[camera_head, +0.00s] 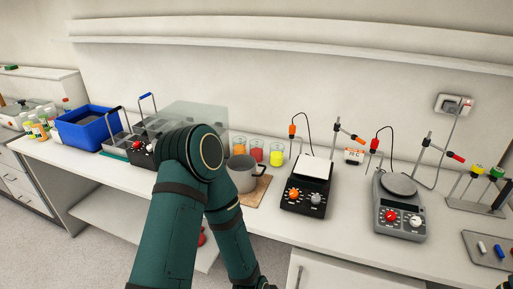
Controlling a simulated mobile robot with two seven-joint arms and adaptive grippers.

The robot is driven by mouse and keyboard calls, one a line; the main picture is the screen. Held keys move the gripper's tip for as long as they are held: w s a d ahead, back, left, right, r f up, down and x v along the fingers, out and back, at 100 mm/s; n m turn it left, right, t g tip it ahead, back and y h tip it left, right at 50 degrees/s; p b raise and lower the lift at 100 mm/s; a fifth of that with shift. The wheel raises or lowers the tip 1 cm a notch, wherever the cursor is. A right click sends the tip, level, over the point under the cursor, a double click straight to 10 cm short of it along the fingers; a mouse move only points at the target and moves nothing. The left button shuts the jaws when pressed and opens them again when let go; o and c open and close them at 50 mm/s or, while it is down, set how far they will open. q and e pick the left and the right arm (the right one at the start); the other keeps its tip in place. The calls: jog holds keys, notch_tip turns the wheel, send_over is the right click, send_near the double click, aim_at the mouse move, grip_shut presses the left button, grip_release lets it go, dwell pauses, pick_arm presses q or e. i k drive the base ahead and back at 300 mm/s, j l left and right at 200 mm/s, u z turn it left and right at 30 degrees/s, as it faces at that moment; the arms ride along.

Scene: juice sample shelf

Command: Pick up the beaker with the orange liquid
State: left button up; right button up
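The beaker with the orange liquid (239,147) stands upright near the back of the white bench. It is the leftmost of three small beakers. A beaker with red liquid (257,151) and one with yellow liquid (277,155) stand to its right. A grey pot (242,175) on a brown board is in front of the orange beaker. One of my dark green arms rises from the bottom and bends just left of the pot. No gripper shows in the view.
To the right of the beakers stand a black hotplate (305,190) and a grey stirrer (399,215). A blue crate (85,135) and a clear glass box (192,113) are to the left. A wall shelf (280,40) runs above.

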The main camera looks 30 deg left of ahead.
aim_at(240, 147)
jog(key=j+z, duration=0.2)
jog(key=z, duration=0.15)
jog(key=j+z, duration=0.2)
jog(key=z, duration=0.2)
jog(key=j+z, duration=0.2)
jog(key=z, duration=0.15)
jog(key=j+z, duration=0.2)
jog(key=j, duration=0.3)
jog(key=k+j+z, duration=0.2)
jog(key=j, duration=0.25)
